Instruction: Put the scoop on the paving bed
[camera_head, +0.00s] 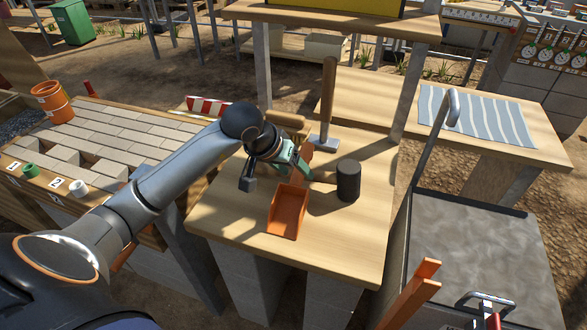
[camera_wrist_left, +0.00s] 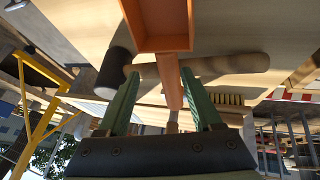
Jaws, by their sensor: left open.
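The orange scoop (camera_head: 287,212) lies on the wooden worktable (camera_head: 235,222), its tray toward me and its handle pointing away. My left gripper (camera_head: 299,168) is open over the handle end. In the left wrist view the scoop's tray (camera_wrist_left: 160,43) is at the top, and its handle (camera_wrist_left: 171,82) runs between the open green fingers of my left gripper (camera_wrist_left: 160,74). I cannot tell whether the fingers touch it. The paving bed (camera_head: 139,132), with pale grey blocks and gaps in a wooden frame, lies to the left. My right gripper is not in view.
A black mallet head (camera_head: 348,181) stands close right of the scoop; its wooden handle (camera_wrist_left: 232,63) crosses behind the scoop's handle in the wrist view. A wooden-handled tool (camera_head: 328,95) and a brush (camera_head: 284,119) are behind. An orange bucket (camera_head: 53,102) stands at the bed's far left.

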